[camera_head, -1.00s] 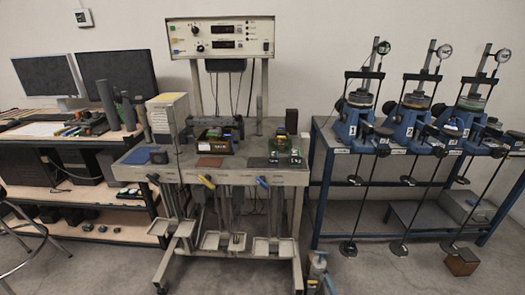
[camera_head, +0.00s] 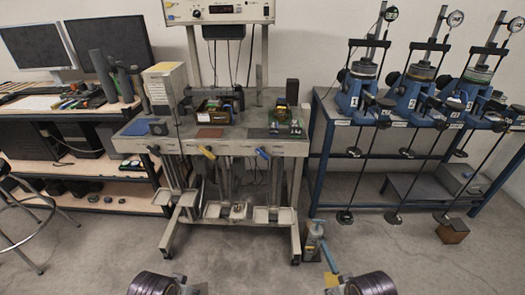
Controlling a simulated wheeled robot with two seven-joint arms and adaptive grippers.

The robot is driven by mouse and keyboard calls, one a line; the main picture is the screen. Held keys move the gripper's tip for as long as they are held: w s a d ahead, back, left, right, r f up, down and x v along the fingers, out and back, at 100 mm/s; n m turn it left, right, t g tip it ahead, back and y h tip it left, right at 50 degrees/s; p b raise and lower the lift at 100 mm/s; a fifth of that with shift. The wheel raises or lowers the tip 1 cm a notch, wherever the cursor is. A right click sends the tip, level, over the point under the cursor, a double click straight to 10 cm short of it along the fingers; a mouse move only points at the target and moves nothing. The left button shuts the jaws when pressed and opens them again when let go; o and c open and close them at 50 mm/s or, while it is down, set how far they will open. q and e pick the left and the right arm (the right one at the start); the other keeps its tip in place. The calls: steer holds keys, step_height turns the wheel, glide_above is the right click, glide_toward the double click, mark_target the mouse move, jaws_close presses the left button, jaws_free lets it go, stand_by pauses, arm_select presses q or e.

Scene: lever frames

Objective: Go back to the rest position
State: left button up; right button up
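My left arm (camera_head: 157,286) and my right arm (camera_head: 371,286) show only as dark ribbed round links at the bottom edge. My grippers are not clearly in view, and no fingertips can be made out. Both arms are well in front of the grey test bench (camera_head: 285,147) and touch nothing visible. On the bench front are a black lever (camera_head: 153,150), a yellow-handled lever (camera_head: 207,152) and a blue-handled lever (camera_head: 262,153).
A blue bench (camera_head: 325,110) with dial-gauge machines stands at right, a desk (camera_head: 120,106) with monitors at left. The front floor is mostly clear.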

arm_select(q)
step_height(320, 180, down, 25)
steer(key=s+a+g+p, duration=0.1)
steer(key=s+a+p, duration=0.2)
steer(key=p, duration=0.2)
arm_select(e)
step_height(320, 180, down, 26)
steer(key=s+d+r+g, duration=0.1)
steer(key=s+d, duration=0.2)
arm_select(q)
steer(key=s+a+f+p, duration=0.2)
steer(key=s+a+f, duration=0.1)
steer(key=s+f, duration=0.4)
steer(key=s+a+f+g+y+p, duration=0.1)
steer(key=s+a+f+p, duration=0.2)
steer(key=s+f, duration=0.4)
steer(key=shift+s+a+f+m, duration=0.3)
steer(key=shift+s+a, duration=0.4)
steer(key=shift+s, duration=2.4)
arm_select(e)
steer(key=s+d+f, duration=0.3)
steer(key=s+f, duration=0.4)
steer(key=s, duration=0.3)
steer(key=s+d+f+g+h, duration=0.1)
steer(key=s+d+f, duration=0.3)
steer(key=s+f, duration=0.3)
steer(key=shift+s+d+f+n, duration=0.2)
steer(key=shift+s+f+n, duration=0.1)
steer(key=shift+s, duration=1.3)
